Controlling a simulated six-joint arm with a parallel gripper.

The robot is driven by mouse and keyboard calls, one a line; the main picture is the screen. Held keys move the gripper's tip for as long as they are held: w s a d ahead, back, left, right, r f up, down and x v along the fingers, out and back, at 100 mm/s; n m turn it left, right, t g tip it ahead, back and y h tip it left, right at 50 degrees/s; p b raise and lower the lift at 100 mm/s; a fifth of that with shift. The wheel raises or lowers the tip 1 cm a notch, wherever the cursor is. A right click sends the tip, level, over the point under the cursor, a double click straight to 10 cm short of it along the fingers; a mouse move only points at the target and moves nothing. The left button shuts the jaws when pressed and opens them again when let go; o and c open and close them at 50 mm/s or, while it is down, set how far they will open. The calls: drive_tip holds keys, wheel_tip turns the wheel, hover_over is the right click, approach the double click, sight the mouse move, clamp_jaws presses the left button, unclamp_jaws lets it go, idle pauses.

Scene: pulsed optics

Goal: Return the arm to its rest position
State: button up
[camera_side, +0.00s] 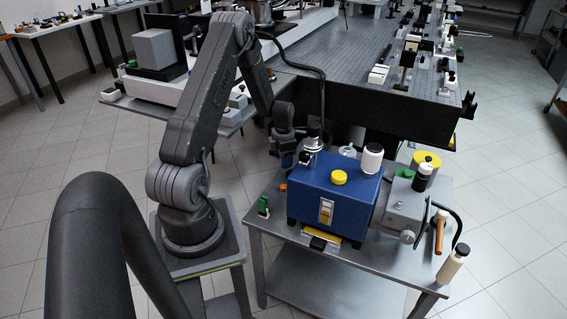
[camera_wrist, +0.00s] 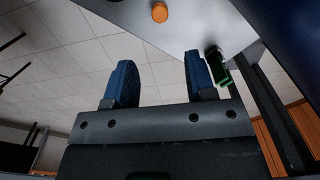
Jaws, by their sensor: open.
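My arm stands on its pedestal in the side view and bends over toward the blue box (camera_side: 345,205). My gripper (camera_side: 305,158) is at the back left edge of that box, partly lost among dark parts; I cannot tell whether it touches the box. In the wrist view my gripper (camera_wrist: 160,62) has its two blue fingers wide apart with nothing between them. A green piece (camera_wrist: 217,66) appears close beside the right finger; I cannot tell if they touch. An orange cap (camera_wrist: 160,12) lies beyond the fingers on the grey tabletop.
A large optical bench (camera_side: 345,50) stands behind. Tiled floor is open at right.

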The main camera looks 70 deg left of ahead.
idle(0.3)
drive_tip(key=w+d+r+m+t+y, duration=0.2)
drive_tip(key=w+d+r+m, duration=0.15)
drive_tip(key=r+m, duration=0.4)
drive_tip(key=w+d+r+m+t+y, duration=0.15)
drive_tip(key=w+r+m, duration=0.3)
drive_tip(key=r, duration=0.65)
drive_tip(key=d+r+m, duration=0.5)
drive_tip(key=d+r, duration=0.2)
drive_tip(key=s+d+r+m+t+h, duration=0.1)
drive_tip(key=s+d+r+m, duration=0.1)
drive_tip(key=s+d+m, duration=0.7)
drive_tip(key=s+d+r+m+t+h, duration=0.1)
drive_tip(key=s+d+r+m+h, duration=0.1)
drive_tip(key=s+d+m, duration=0.7)
drive_tip(key=d+r+m, duration=0.1)
drive_tip(key=d, duration=0.4)
drive_tip(key=shift+s+r, duration=0.2)
drive_tip(key=shift+r, duration=0.15)
